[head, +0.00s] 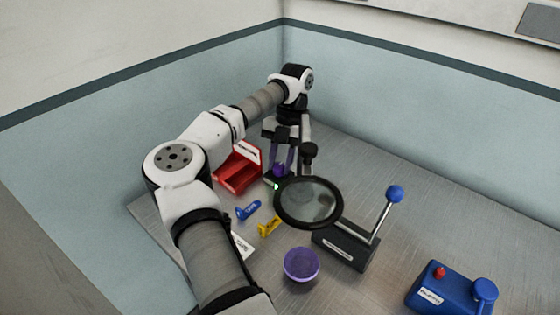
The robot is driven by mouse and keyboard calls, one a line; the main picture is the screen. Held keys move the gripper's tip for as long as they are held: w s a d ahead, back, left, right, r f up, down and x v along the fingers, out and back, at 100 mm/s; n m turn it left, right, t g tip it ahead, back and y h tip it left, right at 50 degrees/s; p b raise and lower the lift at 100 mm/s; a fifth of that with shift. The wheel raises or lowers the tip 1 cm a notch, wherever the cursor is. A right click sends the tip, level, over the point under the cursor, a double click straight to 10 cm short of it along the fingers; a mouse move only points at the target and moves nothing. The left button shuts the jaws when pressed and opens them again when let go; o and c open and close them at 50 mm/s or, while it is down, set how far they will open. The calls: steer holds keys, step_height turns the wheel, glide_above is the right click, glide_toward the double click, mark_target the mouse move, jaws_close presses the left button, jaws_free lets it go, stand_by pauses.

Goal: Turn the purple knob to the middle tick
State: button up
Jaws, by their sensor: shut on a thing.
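In the head view the purple knob (279,170) sits low on a small dark base (271,181) at the back of the metal table. A small green light glows on the base's front. My gripper (281,167) points down from above, and its purple fingers are shut on the knob. The fingers hide much of the knob. The ticks and the knob's pointer are too small or hidden, so I cannot tell which way it is turned.
A red bin (237,174) stands close left of the knob. A magnifier (309,203) stands in front right. A ball-topped lever (377,225), a purple bowl (301,265), blue (248,210) and yellow (269,226) pieces and a blue box (445,291) lie nearer.

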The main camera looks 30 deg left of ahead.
steer(key=shift+m, duration=0.5)
steer(key=o, duration=1)
steer(key=shift+w+r, duration=0.1)
steer(key=v, duration=1.3)
steer(key=shift+d+r, duration=0.25)
steer(key=shift+r, duration=0.05)
steer(key=shift+f, duration=0.1)
